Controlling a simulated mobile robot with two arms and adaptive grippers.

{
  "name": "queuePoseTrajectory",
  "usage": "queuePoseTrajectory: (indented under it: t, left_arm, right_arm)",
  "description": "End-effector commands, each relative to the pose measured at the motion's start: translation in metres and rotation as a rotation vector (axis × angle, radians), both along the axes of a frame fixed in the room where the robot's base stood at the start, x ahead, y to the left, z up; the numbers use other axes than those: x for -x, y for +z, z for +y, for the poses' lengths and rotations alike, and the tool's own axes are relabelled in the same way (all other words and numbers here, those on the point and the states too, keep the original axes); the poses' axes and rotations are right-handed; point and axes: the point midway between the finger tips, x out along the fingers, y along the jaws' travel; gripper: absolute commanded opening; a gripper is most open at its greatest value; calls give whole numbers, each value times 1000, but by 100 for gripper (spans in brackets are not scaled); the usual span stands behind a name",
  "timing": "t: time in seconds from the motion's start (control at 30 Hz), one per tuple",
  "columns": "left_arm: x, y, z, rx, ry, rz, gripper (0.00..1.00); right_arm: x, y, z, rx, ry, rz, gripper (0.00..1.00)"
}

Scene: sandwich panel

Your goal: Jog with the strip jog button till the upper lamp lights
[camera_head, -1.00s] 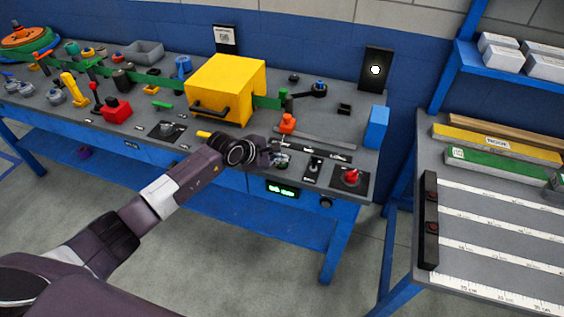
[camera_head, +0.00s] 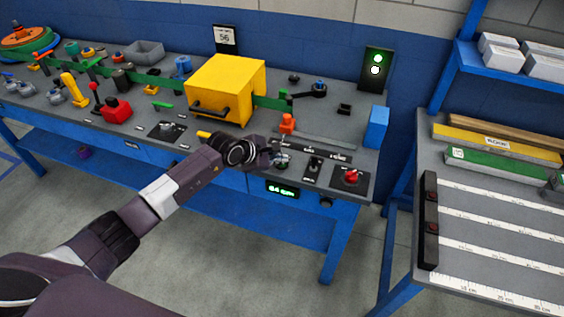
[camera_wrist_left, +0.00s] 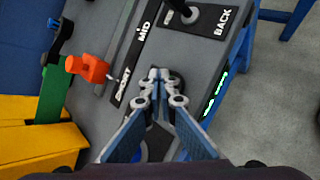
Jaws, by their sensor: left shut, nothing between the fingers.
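The lamp panel (camera_head: 385,65) is a black plate on the wall. Its upper lamp (camera_head: 377,58) glows green and its lower lamp (camera_head: 375,71) glows white. My left gripper (camera_head: 277,156) is shut and empty, pointing down over a control at the bench's front edge. In the left wrist view its closed fingertips (camera_wrist_left: 158,76) are over a dark round control (camera_wrist_left: 176,80), mostly hidden behind them; contact is hard to tell. The green strip (camera_head: 268,102) comes out of the yellow box (camera_head: 225,88). My right gripper is out of view.
A black lever switch (camera_head: 314,165) and a red knob (camera_head: 351,176) sit right of the gripper. An orange clamp (camera_head: 288,123) stands behind it. A green readout (camera_head: 282,191) is on the bench front. A blue block (camera_head: 377,127) stands at the right end.

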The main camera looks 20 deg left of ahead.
Motion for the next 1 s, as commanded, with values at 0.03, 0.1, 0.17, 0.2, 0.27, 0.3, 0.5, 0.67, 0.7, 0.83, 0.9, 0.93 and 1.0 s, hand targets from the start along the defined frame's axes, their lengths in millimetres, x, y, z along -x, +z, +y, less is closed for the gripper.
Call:
queuePoseTrajectory:
  t: [0.03,0.1,0.17,0.2,0.27,0.3,0.5,0.67,0.7,0.83,0.9,0.93,1.0]
  left_arm:
    - [1,0,0,-2,-1,6,0]
    - [1,4,0,-3,0,5,0]
    - [1,7,0,-2,-1,5,0]
    - [1,10,1,-3,-1,3,0]
    - [0,14,1,-2,-1,2,0]
    - [0,15,1,-2,-1,2,0]
    - [0,16,0,-1,-1,1,0]
    - [0,17,0,0,0,0,0]
    - [0,19,0,-1,-1,0,0]
    - [-1,28,0,-1,0,-1,0]
    - [-1,36,0,-1,0,-1,0]
    - [-1,39,0,-1,0,-1,0]
    - [-1,46,0,0,-1,-2,0]
  right_arm:
    - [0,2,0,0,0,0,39]
    - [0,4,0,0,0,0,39]
    - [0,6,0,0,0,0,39]
    - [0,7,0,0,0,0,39]
    - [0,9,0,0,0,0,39]
    - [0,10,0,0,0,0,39]
    - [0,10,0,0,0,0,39]
    - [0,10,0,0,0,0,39]
    - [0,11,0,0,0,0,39]
    - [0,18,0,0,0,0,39]
    - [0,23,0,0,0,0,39]
    - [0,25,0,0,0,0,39]
    - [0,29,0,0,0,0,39]
